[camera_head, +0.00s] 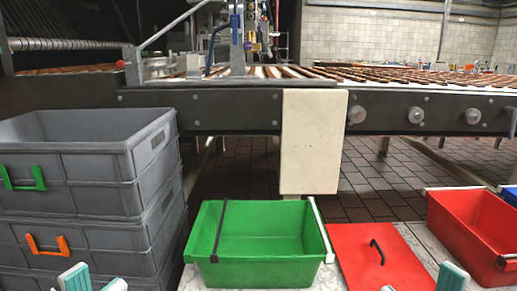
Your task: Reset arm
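My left gripper (95,279) shows only its fingertips at the bottom edge, in front of the stacked grey crates. Its fingers are apart with nothing seen between them. My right gripper (420,281) shows only its fingertips at the bottom edge, near the red lid and the light tabletop. Its fingers are also apart, with nothing seen between them. The rest of both arms is outside the picture.
Grey crates (65,185) are stacked at left. A green bin (265,275) and a red lid (355,262) with a black handle lie on the light table (430,245); a red bin (460,238) stands right. A conveyor (225,121) crosses behind, with a pale panel (312,140).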

